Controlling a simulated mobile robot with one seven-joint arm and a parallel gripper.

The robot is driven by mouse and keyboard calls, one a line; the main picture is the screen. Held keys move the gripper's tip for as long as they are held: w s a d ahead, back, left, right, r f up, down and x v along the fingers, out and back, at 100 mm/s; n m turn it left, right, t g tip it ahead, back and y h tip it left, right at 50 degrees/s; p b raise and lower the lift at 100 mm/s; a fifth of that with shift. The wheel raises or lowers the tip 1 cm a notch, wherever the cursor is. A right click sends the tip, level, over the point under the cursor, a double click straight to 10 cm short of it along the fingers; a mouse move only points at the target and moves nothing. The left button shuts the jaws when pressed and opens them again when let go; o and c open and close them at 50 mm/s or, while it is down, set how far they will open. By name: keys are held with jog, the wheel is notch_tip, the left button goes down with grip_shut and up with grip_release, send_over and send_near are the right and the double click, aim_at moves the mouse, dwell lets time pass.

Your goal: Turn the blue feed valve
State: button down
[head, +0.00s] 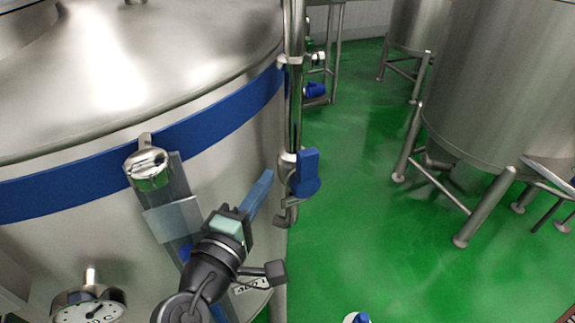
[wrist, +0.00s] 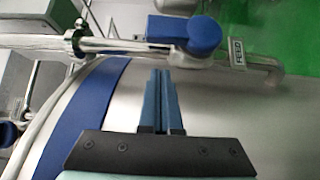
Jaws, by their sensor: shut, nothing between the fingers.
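The blue feed valve handle (head: 306,173) sits on a thin vertical steel pipe (head: 295,105) at the right side of a large steel tank. It also shows in the wrist view (wrist: 198,35), with a small tag reading FEED (wrist: 238,53) beside it on the pipe. My gripper (head: 267,174) is shut and empty, its blue fingers pointing up toward the pipe, just left of the valve. In the wrist view my fingertips (wrist: 162,72) lie just below the pipe and the handle, seemingly a little apart from them; exact depth is hard to tell.
The steel tank (head: 220,170) with a blue band (head: 65,190) fills the left, close to my arm. A dial gauge (head: 88,308) is at lower left. The green floor (head: 370,235) is open to the right, before another legged tank (head: 500,80).

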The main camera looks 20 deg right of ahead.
aim_at(306, 175)
jog(key=d+p, duration=0.1)
jog(key=d, duration=0.3)
jog(key=shift+w+p, duration=0.15)
jog(key=shift+p, duration=0.25)
jog(key=shift+r, duration=0.1)
jog(key=shift+w+d+r, duration=0.1)
jog(key=shift+w, duration=0.05)
